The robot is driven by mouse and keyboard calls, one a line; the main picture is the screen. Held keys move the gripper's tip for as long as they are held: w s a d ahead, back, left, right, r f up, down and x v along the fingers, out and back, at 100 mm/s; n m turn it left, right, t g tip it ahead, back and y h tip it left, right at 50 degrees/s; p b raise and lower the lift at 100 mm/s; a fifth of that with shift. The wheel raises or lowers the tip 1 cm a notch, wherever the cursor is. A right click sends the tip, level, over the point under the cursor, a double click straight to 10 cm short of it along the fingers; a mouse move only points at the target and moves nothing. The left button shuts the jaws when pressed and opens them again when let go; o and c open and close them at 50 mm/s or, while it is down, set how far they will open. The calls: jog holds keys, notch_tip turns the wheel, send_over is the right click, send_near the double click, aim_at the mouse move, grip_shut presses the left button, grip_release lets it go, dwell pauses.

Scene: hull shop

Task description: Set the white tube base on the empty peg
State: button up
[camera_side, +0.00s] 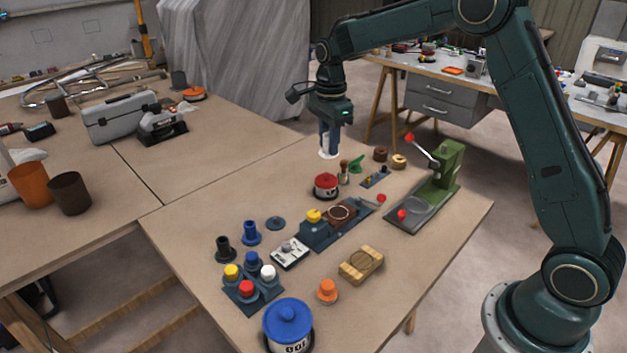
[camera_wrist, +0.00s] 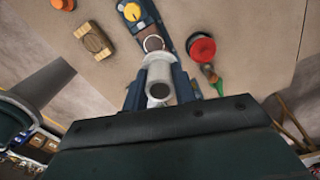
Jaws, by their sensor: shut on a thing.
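The white tube base (camera_side: 329,153) is held between the fingers of my gripper (camera_side: 332,134), which is shut on it over the far part of the table. In the wrist view the white tube base (camera_wrist: 158,80) shows its round open end between the fingers (camera_wrist: 160,92). A black tube base (camera_side: 226,250) and a blue tube base (camera_side: 251,234) stand upright at the near left of the table. Behind them is a low dark blue disc (camera_side: 275,223) with nothing on it; I cannot tell for sure that it is the empty peg.

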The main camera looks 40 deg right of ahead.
send_near(275, 218)
jog(key=shift+f, duration=0.5)
jog(key=shift+f, duration=0.2)
jog(key=shift+f, duration=2.65)
jog(key=shift+f, duration=0.6)
jog(key=o, duration=0.7)
jog(key=shift+o, duration=0.2)
jog(key=shift+r, duration=0.15)
notch_tip(275, 218, up, 11)
dwell(0.7)
